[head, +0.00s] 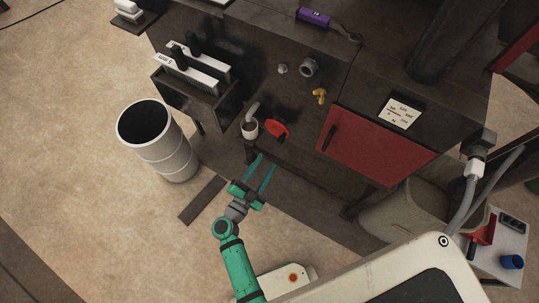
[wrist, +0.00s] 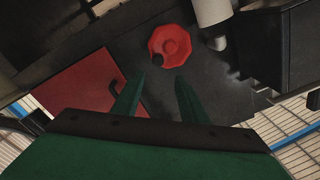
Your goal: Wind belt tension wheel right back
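A red wheel (head: 277,129) sits on the front of the dark machine cabinet, beside a pale pipe elbow (head: 250,127). In the wrist view the red wheel (wrist: 170,45) shows face on as a many-sided disc with a dark round knob at its lower left. My gripper (head: 264,164) is green, with two fingers pointing at the cabinet front, a little below the wheel. In the wrist view my gripper (wrist: 160,82) has its fingers apart, with nothing between them. The wheel lies beyond the fingertips, and I see no contact.
A red door (head: 375,148) with a dark handle is right of the wheel. A yellow valve handle (head: 319,95) sits above. A pale drum (head: 160,145) stands on the floor left of my arm.

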